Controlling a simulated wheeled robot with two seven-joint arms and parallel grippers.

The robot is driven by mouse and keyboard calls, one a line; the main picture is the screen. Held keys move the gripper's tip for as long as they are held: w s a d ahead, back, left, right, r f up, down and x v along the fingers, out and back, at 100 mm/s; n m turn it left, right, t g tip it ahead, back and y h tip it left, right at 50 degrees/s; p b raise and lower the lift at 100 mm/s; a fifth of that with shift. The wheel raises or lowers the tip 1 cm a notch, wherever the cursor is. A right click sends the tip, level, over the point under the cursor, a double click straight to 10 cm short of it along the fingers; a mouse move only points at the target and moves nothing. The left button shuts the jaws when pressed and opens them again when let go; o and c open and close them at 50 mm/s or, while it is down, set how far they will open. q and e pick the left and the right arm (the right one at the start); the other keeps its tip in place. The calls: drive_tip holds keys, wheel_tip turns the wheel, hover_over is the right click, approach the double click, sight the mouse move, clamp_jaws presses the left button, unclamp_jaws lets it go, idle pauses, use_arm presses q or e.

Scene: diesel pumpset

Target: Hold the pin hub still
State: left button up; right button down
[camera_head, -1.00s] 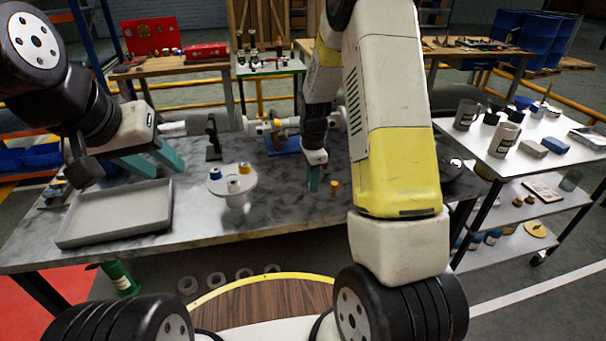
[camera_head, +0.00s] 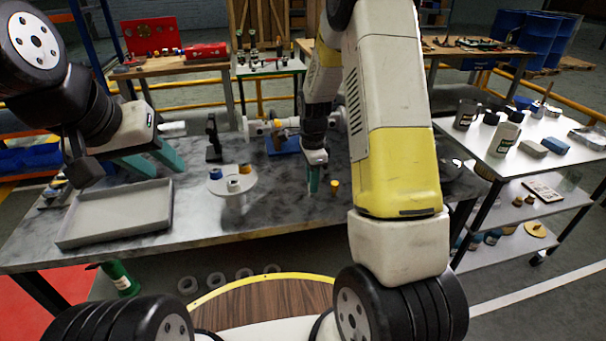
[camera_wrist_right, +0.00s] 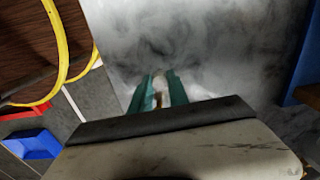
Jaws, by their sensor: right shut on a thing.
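My right gripper (camera_head: 313,180) points down over the marbled tabletop, near the middle of the table. In the right wrist view its teal fingers (camera_wrist_right: 160,92) are close together on a small brownish thing (camera_wrist_right: 158,98), mostly hidden between them; I cannot tell for sure that this is the pin hub. A white round-topped stand (camera_head: 248,181) is to the left of this gripper, with a few small coloured pieces on top. A small orange-yellow piece (camera_head: 334,187) stands just right of the gripper. My left gripper (camera_head: 166,170) is open and empty above the grey tray.
The grey tray (camera_head: 68,236) lies at the table's left. A blue-based fixture (camera_head: 283,146) and a black upright (camera_head: 212,140) stand at the back. A white cart (camera_head: 560,173) with bottles and blocks is at the right. The front middle of the table is clear.

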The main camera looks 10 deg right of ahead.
drive_tip(key=shift+r, duration=1.8)
drive_tip(key=shift+a, duration=0.1)
